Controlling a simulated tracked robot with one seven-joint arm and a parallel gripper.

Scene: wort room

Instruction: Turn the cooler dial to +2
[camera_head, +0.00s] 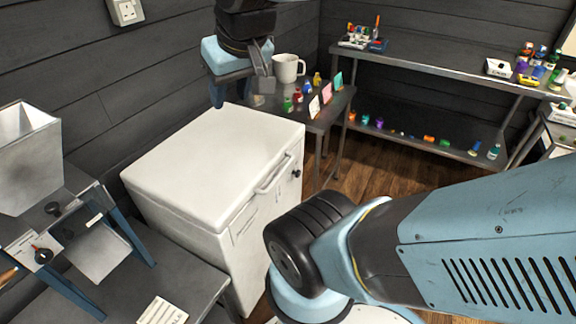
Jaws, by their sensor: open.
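The cooler (200,170) is a white chest with a closed lid and a handle on its front side. A small black dial (296,173) sits on that front side, near the right upper corner. Its markings and setting are too small to read. My gripper (240,97) hangs above the far end of the cooler, near the small table behind it. Its fingers are apart and nothing shows between them. It is well apart from the dial, up and to the left in the picture.
A dark side table (318,124) behind the cooler holds a white mug (288,68), small bottles and cards. A hopper machine (42,255) with its own knob stands on a bench at left. A long shelf (440,72) lines the back wall. Wooden floor (385,175) lies open beyond my arm.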

